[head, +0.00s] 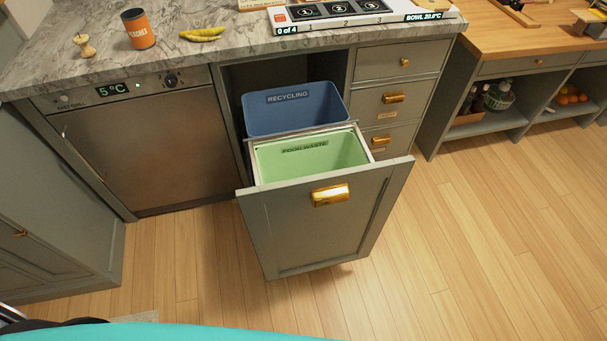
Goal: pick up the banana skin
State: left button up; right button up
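A yellow banana skin (202,34) lies on the grey marble counter (230,50), near its front edge. It lies to the right of an orange tin and above the left edge of the pulled-out bin drawer. Nothing touches it. Neither of my grippers shows in the head view. Only a turquoise shape and a dark part show at the bottom edge.
An apple core (84,45) and an orange peaches tin (138,28) stand left on the counter. An open drawer (320,215) juts out with a blue recycling bin (290,112) and a green food waste bin (310,158). A numbered panel (350,12) lies right. Wooden floor is clear.

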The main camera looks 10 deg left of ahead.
aim_at(203, 35)
jog(key=j+z, duration=0.1)
jog(key=z, duration=0.25)
jog(key=j+z, duration=0.15)
jog(key=z, duration=0.25)
jog(key=j+z, duration=0.2)
jog(key=j, duration=0.25)
jog(key=k+j+z, duration=0.2)
jog(key=j, duration=0.3)
jog(key=j+z, duration=0.15)
jog(key=j, duration=0.3)
jog(key=k+j+z, duration=0.2)
jog(key=j, duration=0.25)
jog(key=i+j, duration=0.05)
jog(key=i, duration=0.05)
